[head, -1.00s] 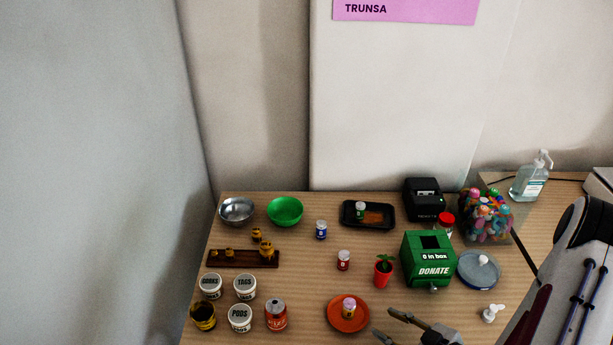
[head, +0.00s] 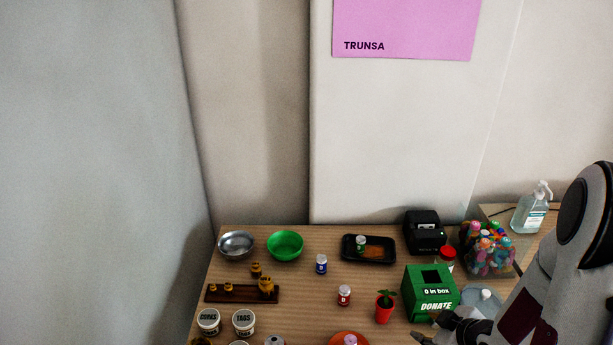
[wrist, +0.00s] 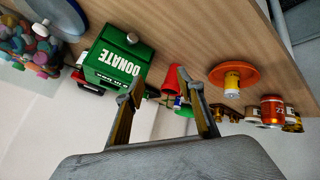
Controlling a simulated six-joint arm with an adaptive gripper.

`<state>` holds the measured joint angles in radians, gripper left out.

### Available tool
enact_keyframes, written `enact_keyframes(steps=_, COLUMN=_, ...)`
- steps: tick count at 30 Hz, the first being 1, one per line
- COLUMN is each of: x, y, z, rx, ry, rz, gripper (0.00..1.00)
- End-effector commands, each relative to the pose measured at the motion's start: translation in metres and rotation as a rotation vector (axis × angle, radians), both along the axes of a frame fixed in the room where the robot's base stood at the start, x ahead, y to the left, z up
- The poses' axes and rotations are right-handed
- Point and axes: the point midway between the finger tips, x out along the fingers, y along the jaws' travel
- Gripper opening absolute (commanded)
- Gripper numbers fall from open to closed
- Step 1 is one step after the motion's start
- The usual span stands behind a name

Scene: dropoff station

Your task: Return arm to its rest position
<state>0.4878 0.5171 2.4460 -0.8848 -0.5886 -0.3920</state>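My gripper (head: 428,328) is at the bottom of the head view, in front of the green donation box (head: 430,290) and at the right end of my view of the table. In the wrist view my gripper (wrist: 159,85) has its two fingers apart, with nothing held between them. The donation box (wrist: 117,58) shows there upside down, to the left of the fingers. A red plant pot (wrist: 171,82) lies in the background between the fingertips, apart from them.
The wooden table (head: 310,300) is crowded. A sanitizer bottle (head: 529,212) stands at the back right. The space above the table looks clear.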

Motion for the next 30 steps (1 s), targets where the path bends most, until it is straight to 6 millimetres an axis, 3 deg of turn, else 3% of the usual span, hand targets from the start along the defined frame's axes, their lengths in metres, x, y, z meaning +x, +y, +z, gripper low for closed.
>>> enact_keyframes(steps=14, x=-0.004, y=-0.019, z=0.077, rx=-0.104, ry=0.033, rz=-0.199, gripper=0.38)
enact_keyframes(steps=30, x=-0.042, y=-0.011, z=0.159, rx=-0.094, ry=0.058, rz=-0.433, gripper=0.38)
